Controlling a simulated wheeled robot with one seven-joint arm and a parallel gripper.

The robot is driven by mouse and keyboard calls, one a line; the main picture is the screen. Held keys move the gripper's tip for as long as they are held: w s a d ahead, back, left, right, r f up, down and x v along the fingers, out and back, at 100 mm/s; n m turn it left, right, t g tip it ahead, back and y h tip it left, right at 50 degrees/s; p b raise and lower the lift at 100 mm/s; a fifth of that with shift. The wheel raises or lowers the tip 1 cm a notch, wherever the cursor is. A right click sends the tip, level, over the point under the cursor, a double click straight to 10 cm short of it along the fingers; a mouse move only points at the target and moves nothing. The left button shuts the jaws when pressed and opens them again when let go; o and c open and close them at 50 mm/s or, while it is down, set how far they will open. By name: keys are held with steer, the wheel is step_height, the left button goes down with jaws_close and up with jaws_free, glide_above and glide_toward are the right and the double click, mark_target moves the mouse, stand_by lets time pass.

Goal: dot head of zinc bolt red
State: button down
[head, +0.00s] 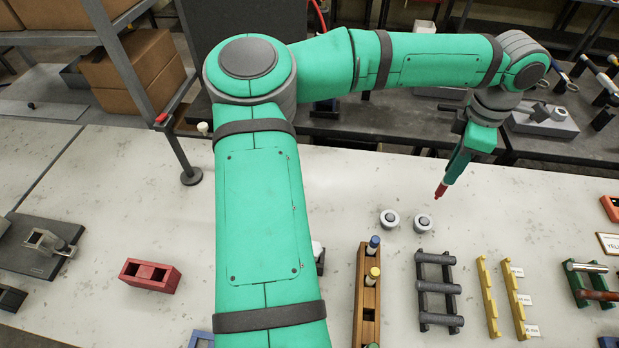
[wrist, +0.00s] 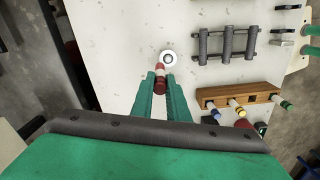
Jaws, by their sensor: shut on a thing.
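My gripper (head: 452,176) is shut on a red marker (head: 440,190), which points down, tilted, above the bench. In the wrist view the red marker (wrist: 160,84) sits between the two green fingers of my gripper (wrist: 160,77). Two white round holders stand close together below and left of the marker: a left one with a grey bolt head (head: 389,216) and a right one with a darker grey head (head: 423,221). I cannot tell which is zinc. The marker appears apart from both. One holder (wrist: 168,57) shows just beyond the marker in the wrist view.
A wooden rack (head: 359,310) holds blue-capped and yellow-capped markers, among others. A dark grey rack (head: 422,290) and yellow rails (head: 487,300) stand to its right. A red block (head: 150,275) lies at left. The bench around the holders is clear.

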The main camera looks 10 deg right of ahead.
steer(key=s+a+r+m, duration=0.1)
steer(key=a+r+m, duration=0.1)
steer(key=a, duration=1)
steer(key=s+a+r+m, duration=0.2)
steer(key=a+m, duration=0.2)
steer(key=a, duration=0.9)
steer(key=s+a+r+m, duration=0.1)
steer(key=a+r+m, duration=0.1)
steer(key=a, duration=1.1)
steer(key=shift+s+a+m, duration=0.15)
steer(key=shift+s+m, duration=0.1)
steer(key=shift+m, duration=0.35)
steer(key=shift+a, duration=0.15)
step_height(320, 180, down, 6)
steer(key=shift+f, duration=0.2)
steer(key=shift+f, duration=0.35)
